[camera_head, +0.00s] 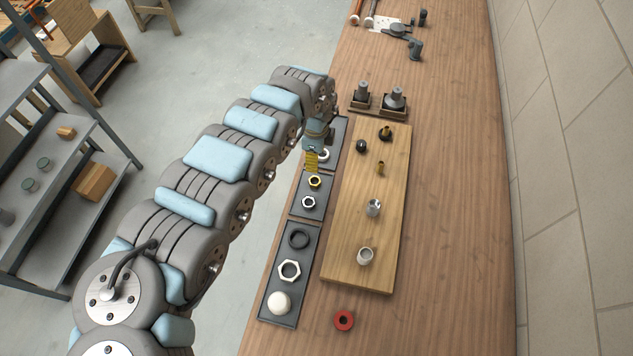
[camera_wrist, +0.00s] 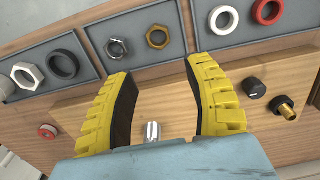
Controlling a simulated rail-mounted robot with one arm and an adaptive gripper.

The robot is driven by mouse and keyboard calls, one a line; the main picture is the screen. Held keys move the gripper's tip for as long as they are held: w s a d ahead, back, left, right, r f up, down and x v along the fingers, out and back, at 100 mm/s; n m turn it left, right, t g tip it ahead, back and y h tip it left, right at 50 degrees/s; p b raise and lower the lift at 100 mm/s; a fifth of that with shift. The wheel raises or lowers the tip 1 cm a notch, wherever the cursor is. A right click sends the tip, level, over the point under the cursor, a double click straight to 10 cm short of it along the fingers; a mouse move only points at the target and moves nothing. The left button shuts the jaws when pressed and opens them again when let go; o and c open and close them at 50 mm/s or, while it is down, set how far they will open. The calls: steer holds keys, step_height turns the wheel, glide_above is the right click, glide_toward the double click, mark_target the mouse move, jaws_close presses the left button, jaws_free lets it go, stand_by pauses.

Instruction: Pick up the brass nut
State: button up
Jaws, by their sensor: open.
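The brass nut (camera_head: 315,181) lies flat in the middle grey tray, just beyond a steel nut (camera_head: 308,202). In the wrist view the brass nut (camera_wrist: 157,37) shows ahead of the fingertips, between their lines and nearly midway. My gripper (camera_head: 311,160) is above the trays, close to the brass nut in the head view. In the wrist view my gripper (camera_wrist: 162,68) has its two yellow fingers wide apart with nothing between them. The fingers are apart from the nut. The steel nut (camera_wrist: 117,48) lies left of it there.
A wooden board (camera_head: 344,230) with several fittings stands right of the trays. The near tray (camera_head: 272,308) holds a black ring, a white nut and a white dome. A red ring (camera_head: 344,320) lies on the bench. A white ring (camera_wrist: 268,11) and another red ring (camera_wrist: 222,20) share a tray.

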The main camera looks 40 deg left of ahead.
glide_above(313, 183)
steer(key=f, duration=0.7)
steer(key=shift+w+d, duration=0.25)
steer(key=shift+d, duration=0.15)
steer(key=shift+s+a+f, duration=0.1)
steer(key=shift+s+f, duration=0.05)
steer(key=shift+f, duration=0.85)
steer(key=shift+s+a+f, duration=0.1)
steer(key=shift+s+f, duration=0.05)
steer(key=shift+f, duration=0.8)
steer(key=shift+f+b, duration=0.35)
steer(key=shift+f, duration=0.6)
steer(key=shift+a, duration=0.1)
jaws_close()
